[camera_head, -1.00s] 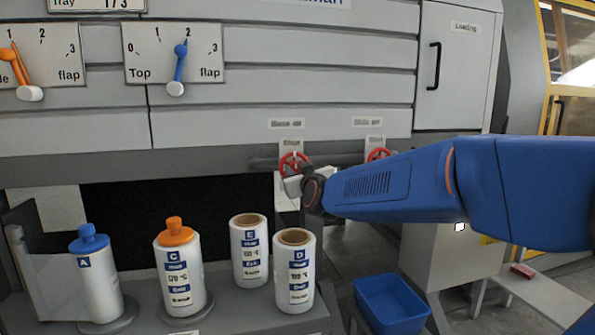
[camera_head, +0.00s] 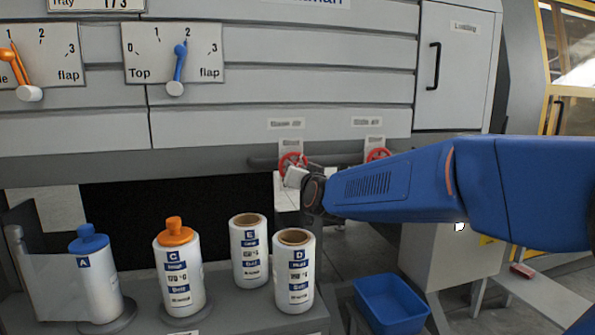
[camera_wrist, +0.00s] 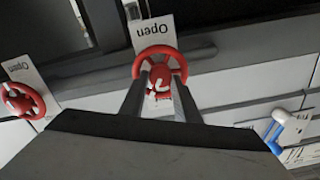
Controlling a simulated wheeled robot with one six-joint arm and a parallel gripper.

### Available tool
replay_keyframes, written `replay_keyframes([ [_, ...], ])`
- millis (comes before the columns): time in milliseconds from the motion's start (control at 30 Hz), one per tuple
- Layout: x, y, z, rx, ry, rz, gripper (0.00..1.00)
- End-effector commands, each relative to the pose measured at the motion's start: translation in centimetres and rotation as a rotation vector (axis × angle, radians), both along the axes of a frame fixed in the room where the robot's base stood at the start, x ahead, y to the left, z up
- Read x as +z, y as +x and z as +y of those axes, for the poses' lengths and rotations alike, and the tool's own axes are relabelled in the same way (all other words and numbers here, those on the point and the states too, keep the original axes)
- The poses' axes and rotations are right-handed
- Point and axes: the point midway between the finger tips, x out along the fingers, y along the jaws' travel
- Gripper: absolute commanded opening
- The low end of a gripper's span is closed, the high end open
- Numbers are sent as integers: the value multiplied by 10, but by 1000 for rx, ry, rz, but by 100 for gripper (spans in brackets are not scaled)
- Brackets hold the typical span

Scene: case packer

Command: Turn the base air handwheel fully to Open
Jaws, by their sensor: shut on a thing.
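The base air handwheel (camera_head: 289,159) is the red wheel under the left of two label plates on the machine front, seen beyond my gripper. In the wrist view the red wheel (camera_wrist: 161,54) sits between my two fingers, below a plate reading Open upside down. My gripper (camera_wrist: 160,82) is shut on the wheel, with a finger at either side. A pale mark shows at the wheel's middle. In the head view my gripper (camera_head: 294,172) partly covers the wheel's lower right, and the plate's text is blurred.
A second red handwheel (camera_head: 378,155), under a side air label, is close to the right; it also shows in the wrist view (camera_wrist: 22,101). A grey pipe (camera_head: 335,159) runs between them. A blue bin (camera_head: 391,303) is below.

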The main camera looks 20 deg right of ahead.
Motion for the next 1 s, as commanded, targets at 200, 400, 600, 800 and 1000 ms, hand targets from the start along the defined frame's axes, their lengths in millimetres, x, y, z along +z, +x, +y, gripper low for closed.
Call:
replay_keyframes([
  [200, -1, 0, -1, 0, 203, 1, 7],
  [400, -2, 0, -1, 0, 393, 2, 7],
  [600, -2, 0, -2, 0, 583, 2, 7],
  [800, -3, 0, -2, 0, 772, 2, 7],
  [1000, -4, 0, -3, -1, 962, 3, 7],
])
